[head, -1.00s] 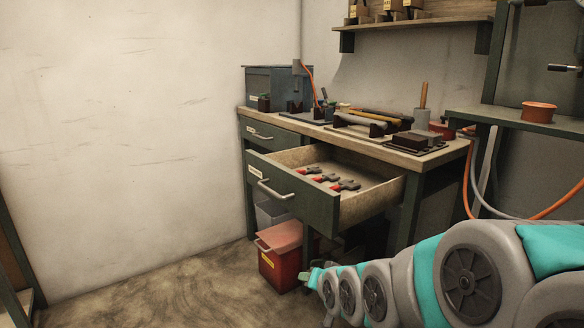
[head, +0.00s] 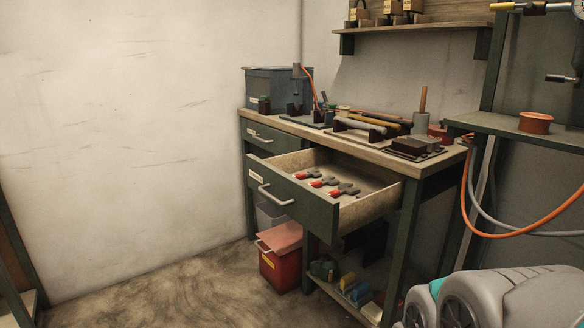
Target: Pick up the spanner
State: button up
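Three small tools with red ends and dark grey heads lie side by side in the open drawer (head: 375,208): one at the back (head: 307,174), one in the middle (head: 322,182) and one at the front (head: 344,190). They look like spanners, but they are too small to tell for certain or to tell apart. All rest on the drawer floor. My gripper is out of view; only grey and teal links of my arm show at the bottom right, well apart from the drawer.
The drawer sticks out from a workbench (head: 455,158) crowded with hammers and blocks. Below are a red bin (head: 282,270) and a lower shelf with small items. An orange hose (head: 500,232) hangs at the right under a side shelf (head: 480,120). The floor at left is clear.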

aim_at(314, 173)
jog(key=z, duration=1.6)
jog(key=j+u, duration=0.1)
jog(key=j, duration=0.65)
jog(key=i+j, duration=0.1)
jog(key=j, duration=0.65)
jog(key=j+u, duration=0.15)
jog(key=j, duration=0.55)
jog(key=i+j, duration=0.15)
jog(key=j, duration=0.6)
jog(key=k+u, duration=0.05)
